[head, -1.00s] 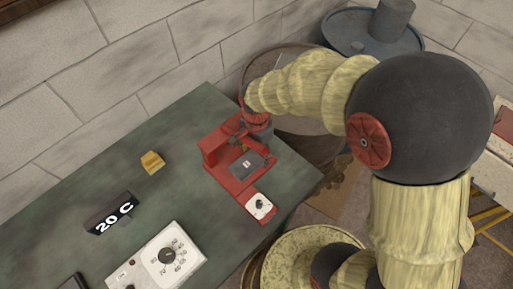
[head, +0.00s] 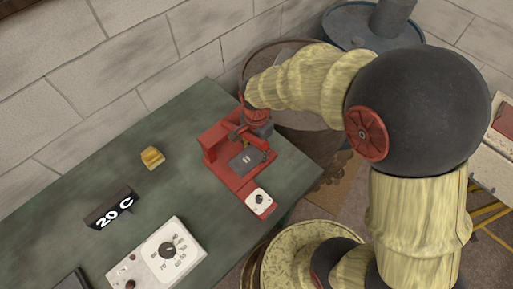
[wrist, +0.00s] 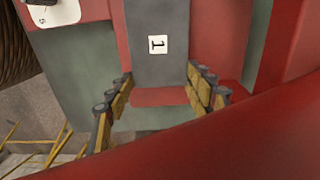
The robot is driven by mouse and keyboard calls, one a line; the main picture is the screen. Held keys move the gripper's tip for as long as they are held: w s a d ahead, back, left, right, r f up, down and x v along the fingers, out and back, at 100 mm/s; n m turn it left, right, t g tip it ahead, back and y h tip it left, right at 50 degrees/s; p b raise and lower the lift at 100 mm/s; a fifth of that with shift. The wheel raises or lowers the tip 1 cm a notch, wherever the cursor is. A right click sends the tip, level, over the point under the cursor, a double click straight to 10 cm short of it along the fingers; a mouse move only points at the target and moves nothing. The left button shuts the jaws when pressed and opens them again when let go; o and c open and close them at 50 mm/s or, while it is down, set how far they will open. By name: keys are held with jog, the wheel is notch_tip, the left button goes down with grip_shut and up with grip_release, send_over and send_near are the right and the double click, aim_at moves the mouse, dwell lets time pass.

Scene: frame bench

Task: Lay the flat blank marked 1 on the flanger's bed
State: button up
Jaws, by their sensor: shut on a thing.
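The flat grey blank marked 1 (wrist: 160,70) is in the middle of the wrist view, its white label facing up. In the head view the blank (head: 240,165) lies flat over the bed of the red flanger (head: 216,148). I cannot tell whether it touches the bed. My gripper (wrist: 160,76) has its yellow-padded fingertips at the blank's two side edges and is shut on it. In the head view my gripper (head: 254,144) is over the flanger, at the blank's far right end.
A white dial knob plate (head: 260,201) is at the flanger's near end. The green bench (head: 180,190) also holds a small yellow block (head: 152,158), a 20 C sign (head: 111,208) and a white dial box (head: 150,262). A block wall stands behind.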

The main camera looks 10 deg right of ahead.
jog(key=shift+c, duration=0.7)
jog(key=o, duration=1.3)
jog(key=shift+o, duration=0.4)
notch_tip(320, 180, up, 12)
